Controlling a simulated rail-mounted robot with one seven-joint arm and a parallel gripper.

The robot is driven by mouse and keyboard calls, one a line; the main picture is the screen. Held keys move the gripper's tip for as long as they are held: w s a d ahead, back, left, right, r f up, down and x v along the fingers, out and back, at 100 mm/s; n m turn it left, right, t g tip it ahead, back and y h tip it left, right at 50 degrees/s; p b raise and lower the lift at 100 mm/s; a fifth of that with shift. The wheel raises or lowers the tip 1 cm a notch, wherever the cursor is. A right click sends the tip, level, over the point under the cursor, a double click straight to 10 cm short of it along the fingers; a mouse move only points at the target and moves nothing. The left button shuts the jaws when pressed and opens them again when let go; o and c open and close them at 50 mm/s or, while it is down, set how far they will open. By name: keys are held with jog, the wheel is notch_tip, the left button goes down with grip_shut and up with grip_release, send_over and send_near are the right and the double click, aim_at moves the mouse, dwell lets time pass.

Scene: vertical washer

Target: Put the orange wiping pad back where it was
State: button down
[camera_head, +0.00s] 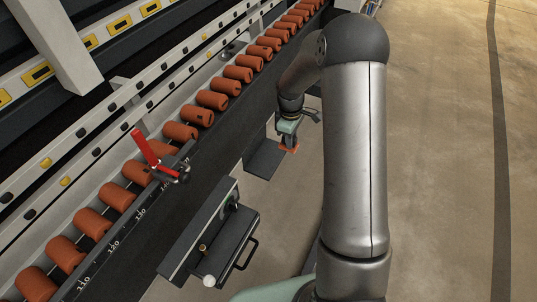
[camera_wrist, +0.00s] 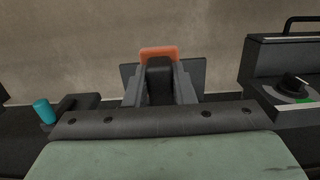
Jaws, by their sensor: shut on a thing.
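The orange wiping pad (camera_wrist: 158,52) shows in the wrist view just past the fingertips of my gripper (camera_wrist: 160,68). My gripper is shut on the pad's dark part, and the orange part sticks out beyond the fingers. In the head view the orange pad (camera_head: 288,149) is small, at the end of my gripper (camera_head: 290,138). It is over or beside a dark grey shelf plate (camera_head: 264,158) fixed to the machine's side. I cannot tell whether the pad touches the plate. The plate (camera_wrist: 197,70) also shows behind the fingers in the wrist view.
A row of orange-brown rollers (camera_head: 197,115) runs along the machine. A red-handled clamp (camera_head: 145,148) stands on the rail. A dark box with a handle (camera_head: 225,245) juts out nearer, and a black knob (camera_wrist: 292,82) shows at right. A teal cylinder (camera_wrist: 43,111) is at left. The floor is clear.

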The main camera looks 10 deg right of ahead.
jog(key=w+a+f, duration=0.1)
jog(key=f, duration=0.1)
jog(key=w+a+f+b, duration=0.1)
jog(key=w+a+f, duration=0.1)
jog(key=w+a+f+b, duration=0.1)
jog(key=a+f, duration=0.1)
jog(key=shift+w+a+f, duration=0.25)
jog(key=shift+f, duration=0.15)
jog(key=shift+w+a+f+b, duration=0.15)
jog(key=shift+f+b, duration=0.2)
jog(key=shift+f, duration=1.3)
jog(key=shift+f, duration=0.15)
jog(key=c, duration=1.2)
grip_release()
